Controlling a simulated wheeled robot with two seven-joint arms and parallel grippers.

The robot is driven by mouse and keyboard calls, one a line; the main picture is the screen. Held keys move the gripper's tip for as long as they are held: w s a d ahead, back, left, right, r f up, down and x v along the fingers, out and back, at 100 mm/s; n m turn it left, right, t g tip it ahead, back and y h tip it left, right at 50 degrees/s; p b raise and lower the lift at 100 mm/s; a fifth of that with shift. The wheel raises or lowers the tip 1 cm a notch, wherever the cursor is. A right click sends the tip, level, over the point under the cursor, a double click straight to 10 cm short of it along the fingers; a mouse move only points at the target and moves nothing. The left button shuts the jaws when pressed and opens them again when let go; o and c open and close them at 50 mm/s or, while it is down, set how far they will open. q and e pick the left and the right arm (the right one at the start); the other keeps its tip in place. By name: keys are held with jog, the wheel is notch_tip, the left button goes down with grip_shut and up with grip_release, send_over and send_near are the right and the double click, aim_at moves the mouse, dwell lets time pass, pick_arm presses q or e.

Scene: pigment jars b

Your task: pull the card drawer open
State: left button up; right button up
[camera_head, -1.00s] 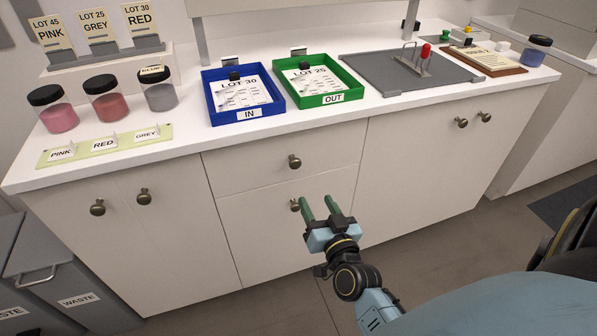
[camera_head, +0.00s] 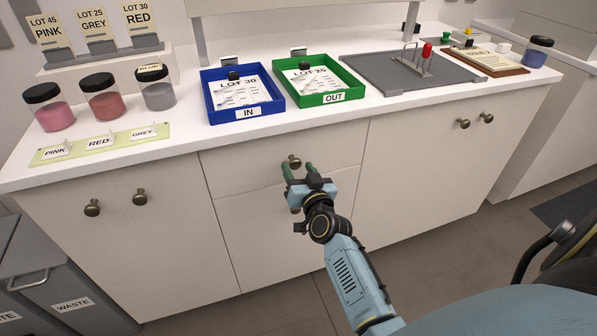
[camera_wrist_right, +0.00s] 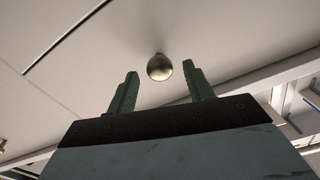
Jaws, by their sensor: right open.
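The drawer (camera_head: 240,174) is a white front below the blue and green trays, with one round bronze knob (camera_head: 294,161). It looks shut, flush with the cabinet. My right gripper (camera_head: 299,168) is open, its green fingers pointing at the drawer just below and around the knob. In the right wrist view a knob (camera_wrist_right: 160,68) shows beyond the gap between the open fingertips (camera_wrist_right: 161,70); I cannot tell whether they touch it. A second knob (camera_head: 294,210), on the door below, is partly hidden by my right gripper. My left gripper is not in view.
On the counter stand a blue IN tray (camera_head: 247,115), a green OUT tray (camera_head: 333,98), a grey board (camera_head: 375,73) and several pigment jars (camera_head: 102,97). Grey waste bins (camera_head: 75,285) stand at the lower left.

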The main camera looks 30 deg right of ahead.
jog(key=shift+w+d, duration=0.1)
jog(key=shift+w, duration=0.25)
jog(key=shift+c, duration=0.4)
grip_shut()
jog(key=shift+s, duration=0.1)
